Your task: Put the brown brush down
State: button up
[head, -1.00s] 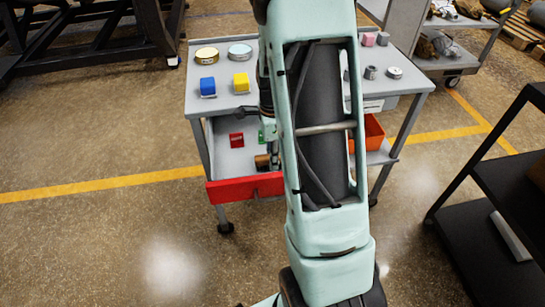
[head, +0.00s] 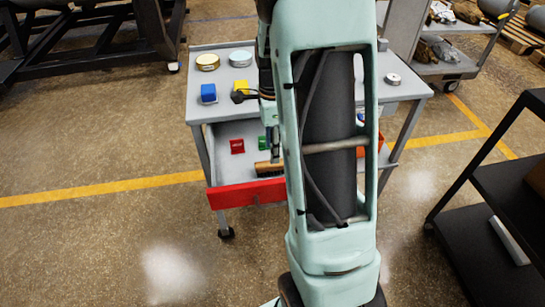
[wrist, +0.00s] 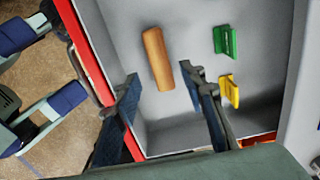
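The brown brush (head: 268,168) lies in the open red-fronted drawer (head: 247,194) of the grey cart. In the head view its right end is hidden behind my arm. In the wrist view the brush's wooden back (wrist: 157,57) faces up on the grey drawer floor. My gripper (wrist: 159,74) is open above the drawer, with its two fingers spread to either side of the brush's near end. I see a gap between each finger and the brush. In the head view my gripper (head: 274,148) is mostly hidden by my arm.
A green piece (wrist: 225,40) and a yellow piece (wrist: 229,91) stand right of the brush in the drawer. A red piece (head: 237,146) is also there. A black shelf (head: 505,190) stands right.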

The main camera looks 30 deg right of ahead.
notch_tip(320, 180, up, 5)
jog(key=shift+r, duration=0.1)
dwell(0.6)
